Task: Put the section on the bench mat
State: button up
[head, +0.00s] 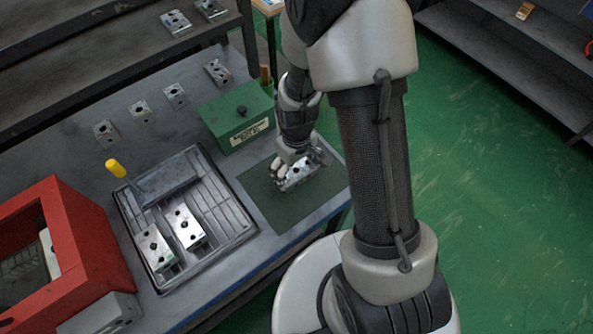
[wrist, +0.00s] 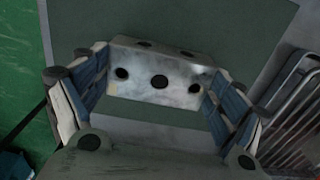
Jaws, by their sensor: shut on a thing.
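The section, a silvery metal valve block with dark round holes (head: 297,175), is at my gripper over the dark green bench mat (head: 262,198). In the wrist view the section (wrist: 160,80) sits between the two fingers of my gripper (wrist: 158,92), which is shut on it. The mat (wrist: 215,30) fills much of the background there. I cannot tell whether the section touches the mat or hangs just above it. My gripper (head: 298,172) hides part of the section in the head view.
A ribbed tray (head: 228,205) with two similar blocks (head: 185,227) lies left of the mat. A green box (head: 238,115) stands behind it. A red frame (head: 85,245) is at the far left. Several blocks (head: 141,111) line the back of the bench.

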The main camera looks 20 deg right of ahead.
jog(key=shift+f, duration=0.25)
jog(key=shift+f, duration=0.2)
jog(key=o, duration=1.2)
jog(key=shift+r, duration=0.1)
